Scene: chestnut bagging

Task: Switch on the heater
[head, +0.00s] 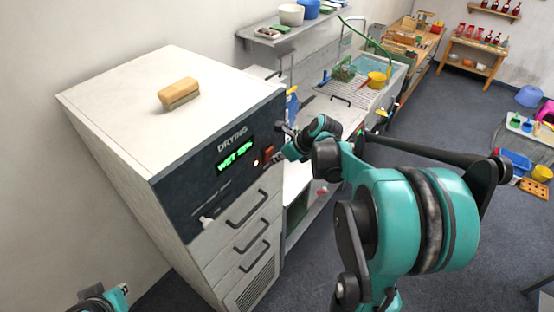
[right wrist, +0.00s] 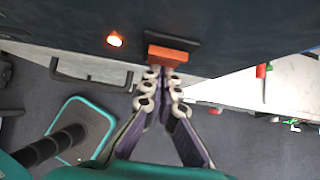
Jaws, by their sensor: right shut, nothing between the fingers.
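The heater is a white drying cabinet (head: 150,95) with a dark front panel marked "DRYING" and a lit green display (head: 235,155). An orange-red switch (head: 268,151) sits at the panel's right side, with a small glowing orange lamp (head: 256,162) beside it. In the right wrist view the switch (right wrist: 172,54) is straight ahead and the lamp (right wrist: 114,40) glows to its left. My right gripper (head: 277,158) is shut and empty, its fingertips (right wrist: 162,72) at the switch's lower edge. I cannot tell whether they press it. My left gripper is not in view; part of my left arm shows at lower left.
A wooden-backed brush (head: 179,92) lies on the cabinet top. Drawer handles (head: 247,208) stick out below the panel. A sink counter (head: 345,100) stands beyond the cabinet, beneath a wall shelf (head: 290,32). Open grey floor (head: 440,130) lies to the right.

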